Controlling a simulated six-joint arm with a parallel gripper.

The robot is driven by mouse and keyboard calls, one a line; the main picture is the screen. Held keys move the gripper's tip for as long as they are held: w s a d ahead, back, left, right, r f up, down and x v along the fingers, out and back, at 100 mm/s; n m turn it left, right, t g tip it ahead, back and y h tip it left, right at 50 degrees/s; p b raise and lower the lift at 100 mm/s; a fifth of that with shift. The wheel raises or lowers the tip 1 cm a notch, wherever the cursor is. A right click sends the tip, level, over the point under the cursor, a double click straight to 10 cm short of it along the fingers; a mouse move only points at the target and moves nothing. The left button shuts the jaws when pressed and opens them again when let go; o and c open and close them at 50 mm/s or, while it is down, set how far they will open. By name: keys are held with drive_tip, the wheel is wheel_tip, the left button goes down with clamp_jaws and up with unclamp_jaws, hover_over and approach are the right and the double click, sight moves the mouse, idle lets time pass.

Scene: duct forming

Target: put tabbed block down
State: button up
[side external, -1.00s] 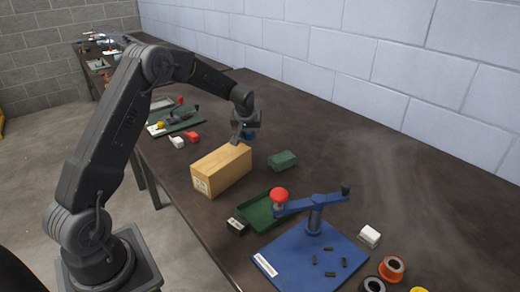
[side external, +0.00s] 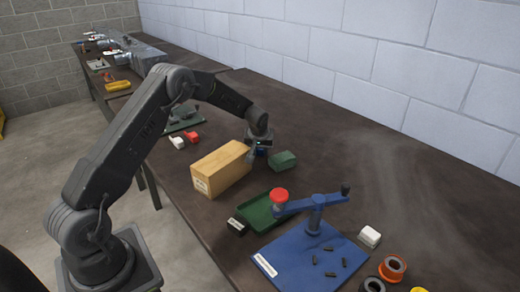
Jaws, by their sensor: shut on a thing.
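My gripper (side external: 255,152) is shut, low over the table just behind the right end of the wooden block. A small dark blue piece (side external: 263,151), which seems to be the tabbed block, shows at the jaws. It is mostly hidden by the gripper, and its tab cannot be made out. I cannot tell whether it touches the table (side external: 400,185).
A long wooden block (side external: 220,170) lies just left of my gripper, and a green block (side external: 283,161) sits close on its right. A green tray (side external: 261,212) and a blue press fixture (side external: 312,255) stand nearer the camera. The table's back right is clear.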

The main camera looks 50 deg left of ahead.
drive_tip(key=o, duration=0.9)
drive_tip(key=shift+f, duration=0.1)
drive_tip(key=shift+o, duration=0.2)
drive_tip(key=v, duration=1.3)
drive_tip(key=s+d+r+m+t+h, duration=0.1)
drive_tip(key=s+d+r+m, duration=0.3)
drive_tip(key=s+d+r, duration=0.9)
drive_tip(key=s+d+m+h, duration=0.1)
drive_tip(key=s+d, duration=0.3)
drive_tip(key=s, duration=0.5)
drive_tip(key=s+d+m+t+h, duration=0.1)
drive_tip(key=s+d+m, duration=0.2)
drive_tip(key=s, duration=0.7)
drive_tip(key=shift+s+d+f+m, duration=0.25)
drive_tip(key=shift+d+m, duration=0.15)
drive_tip(key=shift+m, duration=0.1)
